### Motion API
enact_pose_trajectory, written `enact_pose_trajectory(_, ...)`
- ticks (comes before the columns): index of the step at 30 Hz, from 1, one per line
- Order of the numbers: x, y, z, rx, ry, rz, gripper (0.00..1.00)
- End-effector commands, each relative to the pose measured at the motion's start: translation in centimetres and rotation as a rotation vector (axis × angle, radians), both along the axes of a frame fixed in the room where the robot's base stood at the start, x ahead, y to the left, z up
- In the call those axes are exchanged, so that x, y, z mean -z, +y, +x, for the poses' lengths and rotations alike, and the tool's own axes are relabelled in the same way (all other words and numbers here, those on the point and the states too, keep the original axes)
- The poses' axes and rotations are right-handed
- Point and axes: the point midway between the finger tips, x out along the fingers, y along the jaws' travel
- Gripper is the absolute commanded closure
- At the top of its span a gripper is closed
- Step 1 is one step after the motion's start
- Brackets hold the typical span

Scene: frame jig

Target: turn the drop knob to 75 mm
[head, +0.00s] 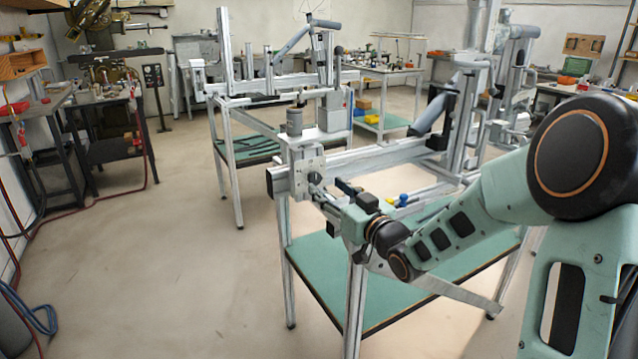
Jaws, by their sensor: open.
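The frame jig stands in the middle of the head view, with its aluminium beam (375,158) on a stand with a green lower shelf. At the beam's left end is a pale grey bracket plate (307,160). A small round grey knob-like part (315,178) sits low on that plate; I cannot tell whether it is the drop knob, and no 75 mm scale is readable. My gripper (347,188) is just right of this part, by the jig's near end. It is open, small and partly hidden by my wrist; I see nothing held and cannot tell contact.
A grey cylinder (294,122) stands on top of the jig's left end. A small blue knob (403,199) shows behind my wrist. A second jig stand (238,150) is behind, left. Bare floor (150,270) lies open at left; a blue hose (38,318) lies at its edge.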

Motion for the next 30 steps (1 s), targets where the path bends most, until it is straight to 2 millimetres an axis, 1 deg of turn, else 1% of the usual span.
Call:
enact_pose_trajectory(1, 0.0, 0.7, 0.8, -0.003, -0.001, 0.002, 0.56)
enact_pose_trajectory(3, 0.1, 1.3, 1.8, -0.002, 0.000, 0.002, 0.56)
enact_pose_trajectory(9, 0.0, 2.5, 3.6, -0.001, -0.001, -0.001, 0.56)
enact_pose_trajectory(14, 0.0, 2.9, 4.2, -0.001, 0.001, -0.001, 0.56)
enact_pose_trajectory(21, 0.0, 2.9, 4.2, 0.000, 0.001, -0.001, 0.56)
enact_pose_trajectory(30, 0.0, 2.8, 4.2, 0.000, 0.000, -0.001, 0.89)
